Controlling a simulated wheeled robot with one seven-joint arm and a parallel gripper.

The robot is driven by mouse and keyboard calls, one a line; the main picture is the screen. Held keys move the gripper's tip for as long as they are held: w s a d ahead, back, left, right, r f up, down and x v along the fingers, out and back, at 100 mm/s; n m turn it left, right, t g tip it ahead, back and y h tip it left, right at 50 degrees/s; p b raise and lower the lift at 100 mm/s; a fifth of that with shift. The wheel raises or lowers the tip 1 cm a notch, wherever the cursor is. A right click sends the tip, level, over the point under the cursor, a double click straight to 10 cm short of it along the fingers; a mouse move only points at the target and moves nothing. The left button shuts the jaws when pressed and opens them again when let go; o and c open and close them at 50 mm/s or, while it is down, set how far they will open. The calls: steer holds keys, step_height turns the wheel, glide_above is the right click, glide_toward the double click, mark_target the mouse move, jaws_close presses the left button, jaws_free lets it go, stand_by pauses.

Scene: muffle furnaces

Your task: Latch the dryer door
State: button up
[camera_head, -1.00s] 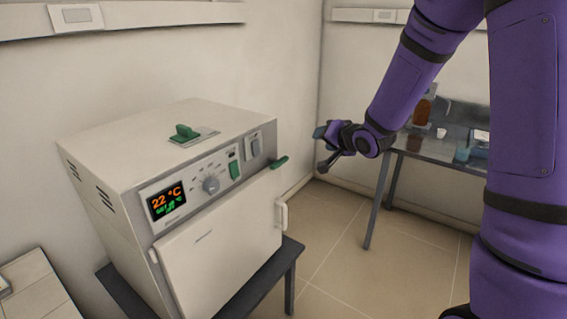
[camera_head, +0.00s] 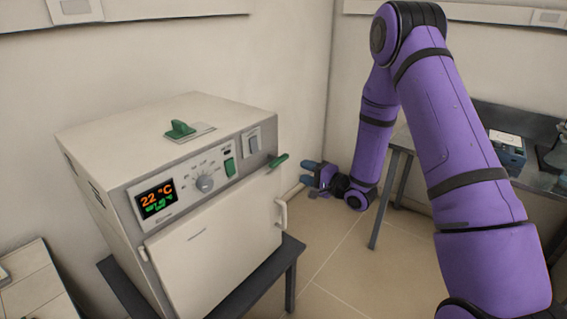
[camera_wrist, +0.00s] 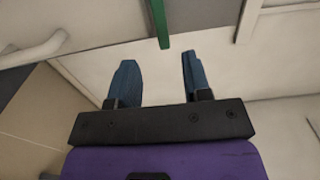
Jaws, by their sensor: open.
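The dryer (camera_head: 190,180) is a white box-shaped oven with a grey front panel and a display reading 22 °C. Its door (camera_head: 215,255) looks shut or nearly shut against the front. A green latch lever (camera_head: 278,160) sticks out at the upper right of the front, above the white door handle (camera_head: 281,214). My gripper (camera_head: 308,172) is just right of the lever, apart from it. In the wrist view my gripper (camera_wrist: 157,75) is open with two blue fingers, and the green lever (camera_wrist: 160,22) lies beyond the fingertips, between their lines.
The dryer stands on a dark table (camera_head: 285,262) close to the wall. A grey bench (camera_head: 480,165) with lab items is at the right behind my arm. Tiled floor between them is free.

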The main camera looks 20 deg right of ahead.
mark_target(281, 162)
steer(key=x, duration=0.9)
steer(key=shift+w+a, duration=0.1)
steer(key=shift+w, duration=0.05)
jaws_close()
